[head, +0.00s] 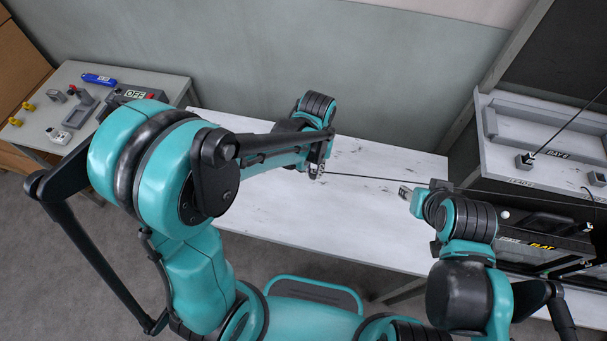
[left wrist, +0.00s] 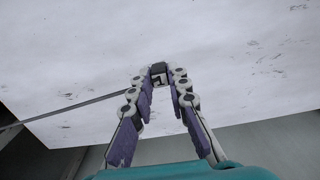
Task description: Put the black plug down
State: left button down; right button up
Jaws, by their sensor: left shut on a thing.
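My left gripper (head: 318,169) is over the white table (head: 345,225), near its middle. In the left wrist view its fingers (left wrist: 161,84) are shut on the small black plug (left wrist: 158,71), whose end shows between the fingertips. A thin dark cable (head: 375,178) runs from the left gripper to the right across the table; in the left wrist view the cable (left wrist: 70,106) leaves to the left. The gap between plug and tabletop cannot be judged. My right gripper (head: 406,193) is near the table's right part; its finger gap is too small to tell.
A grey housing (head: 550,140) marked BAY R stands at the right, with another dark plug (head: 525,161) and cable. A side table (head: 40,105) at the left holds a blue tool (head: 99,79), a box marked OFF (head: 133,94) and small parts. The white table's middle is clear.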

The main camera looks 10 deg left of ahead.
pick_arm(q)
jog(key=a+f, duration=0.1)
jog(key=w+a+f, duration=0.1)
jog(key=a, duration=0.1)
jog(key=shift+w, duration=0.15)
notch_tip(320, 180, down, 4)
jog(key=shift+f+b, duration=0.1)
jog(key=shift+b, duration=0.9)
jog(key=c, duration=1.5)
grip_release()
jog(key=shift+o, duration=0.2)
